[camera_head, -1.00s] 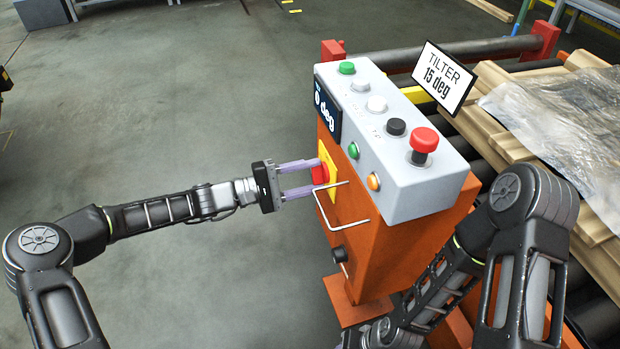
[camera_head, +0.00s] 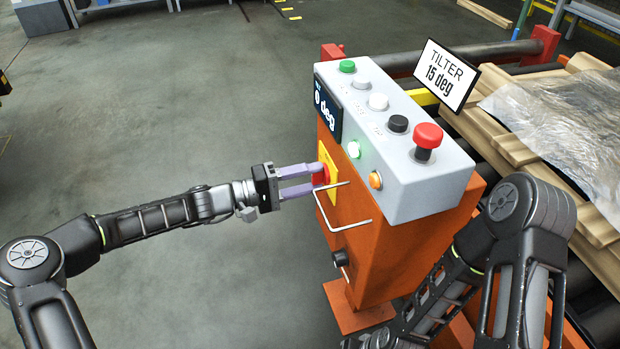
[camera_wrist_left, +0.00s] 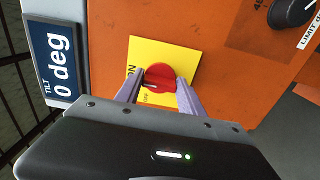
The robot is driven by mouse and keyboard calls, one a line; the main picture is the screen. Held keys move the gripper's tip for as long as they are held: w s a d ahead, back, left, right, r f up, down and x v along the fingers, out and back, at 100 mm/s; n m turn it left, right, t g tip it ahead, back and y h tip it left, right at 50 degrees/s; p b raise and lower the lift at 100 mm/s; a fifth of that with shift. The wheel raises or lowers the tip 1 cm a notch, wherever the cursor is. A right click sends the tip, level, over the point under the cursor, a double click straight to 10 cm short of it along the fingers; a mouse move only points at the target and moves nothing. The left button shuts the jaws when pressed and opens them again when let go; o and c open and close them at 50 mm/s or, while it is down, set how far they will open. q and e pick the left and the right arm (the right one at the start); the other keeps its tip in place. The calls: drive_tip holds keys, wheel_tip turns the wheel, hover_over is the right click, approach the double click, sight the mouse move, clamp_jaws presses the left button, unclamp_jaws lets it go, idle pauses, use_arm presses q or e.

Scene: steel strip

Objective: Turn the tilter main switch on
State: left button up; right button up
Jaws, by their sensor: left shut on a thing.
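The red main switch knob (camera_head: 322,177) sits on a yellow plate (camera_head: 330,160) on the orange side of the tilter's control box. It also shows in the left wrist view (camera_wrist_left: 160,76), with part of the yellow plate's lettering beside it. My left gripper (camera_head: 316,178) is shut on the knob, one purple finger on each side of it. In the left wrist view the fingertips touch the knob's edges.
A metal wire guard (camera_head: 345,226) sticks out just beside the switch. The grey box top (camera_head: 430,185) carries several buttons, including a red mushroom button (camera_head: 427,138). A "TILTER 15 deg" sign (camera_head: 445,74) stands behind. The floor at left is clear.

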use_arm(q)
drive_tip(key=o, duration=1.4)
drive_tip(key=shift+c, duration=0.2)
drive_tip(key=shift+s+a, duration=0.15)
drive_tip(key=shift+a, duration=0.45)
drive_tip(key=p+v, duration=0.2)
drive_tip(key=v, duration=0.4)
drive_tip(key=shift+s+a, duration=0.15)
drive_tip(key=shift+a, duration=0.1)
